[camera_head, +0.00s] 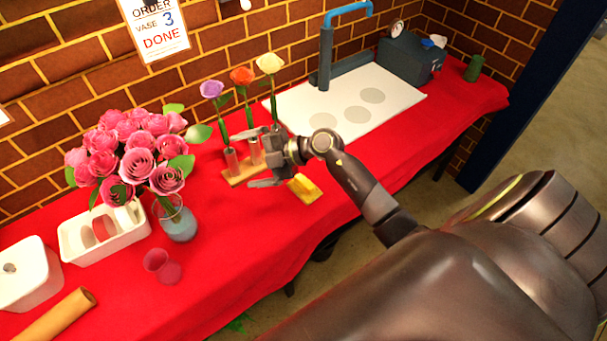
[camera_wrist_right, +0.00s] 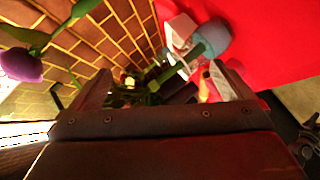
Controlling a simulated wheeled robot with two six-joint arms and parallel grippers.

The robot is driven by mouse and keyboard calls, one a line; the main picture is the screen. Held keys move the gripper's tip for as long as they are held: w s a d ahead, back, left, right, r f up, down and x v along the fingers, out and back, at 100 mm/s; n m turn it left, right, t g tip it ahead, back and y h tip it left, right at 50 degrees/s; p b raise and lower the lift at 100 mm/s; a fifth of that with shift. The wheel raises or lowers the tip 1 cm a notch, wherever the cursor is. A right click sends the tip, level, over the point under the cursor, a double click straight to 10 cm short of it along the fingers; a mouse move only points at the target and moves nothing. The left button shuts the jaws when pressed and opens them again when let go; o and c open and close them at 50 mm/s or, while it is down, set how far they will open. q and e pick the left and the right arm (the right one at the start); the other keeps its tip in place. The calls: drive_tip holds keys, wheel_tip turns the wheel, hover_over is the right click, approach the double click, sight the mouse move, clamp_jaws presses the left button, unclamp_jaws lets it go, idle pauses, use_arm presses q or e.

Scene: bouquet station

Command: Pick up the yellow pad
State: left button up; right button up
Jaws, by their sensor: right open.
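The yellow pad (camera_head: 304,188) lies on the red cloth, just right of and below my right gripper (camera_head: 254,158) in the head view. My right gripper is open, with its fingers pointing left. In the head view its fingers overlap the wooden flower holder (camera_head: 238,178); I cannot tell whether they touch it. In the right wrist view the two fingers (camera_wrist_right: 165,88) stand wide apart, with nothing clearly held between them. I cannot make out the pad there. My left gripper is not in view.
Purple (camera_head: 211,89), orange (camera_head: 242,76) and cream (camera_head: 270,63) flowers stand by my right gripper. A vase (camera_head: 178,222) with pink roses, a pink cup (camera_head: 162,266) and white containers stand left. A white board (camera_head: 345,100) lies behind. Cloth below the pad is clear.

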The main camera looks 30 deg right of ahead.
drive_tip(key=d+f+g+h, duration=0.3)
drive_tip(key=d+g+h, duration=0.2)
wheel_tip(320, 180, up, 3)
drive_tip(key=m+g+h+p, duration=0.1)
drive_tip(key=m+g+h, duration=0.2)
drive_tip(key=h, duration=0.3)
hover_over(304, 181)
drive_tip(key=f+b, duration=1.2)
drive_tip(key=shift+d+f, duration=0.25)
drive_tip(key=shift+d, duration=0.1)
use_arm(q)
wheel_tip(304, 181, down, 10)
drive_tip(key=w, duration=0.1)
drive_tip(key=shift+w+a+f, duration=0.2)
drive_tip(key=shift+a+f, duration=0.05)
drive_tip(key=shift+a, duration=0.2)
use_arm(e)
drive_tip(key=shift+a+f, duration=0.2)
drive_tip(key=shift+f, duration=1.1)
drive_tip(key=shift+a+f, duration=0.15)
drive_tip(key=shift+f, duration=1.1)
drive_tip(key=shift+c, duration=0.4)
drive_tip(key=c, duration=0.6)
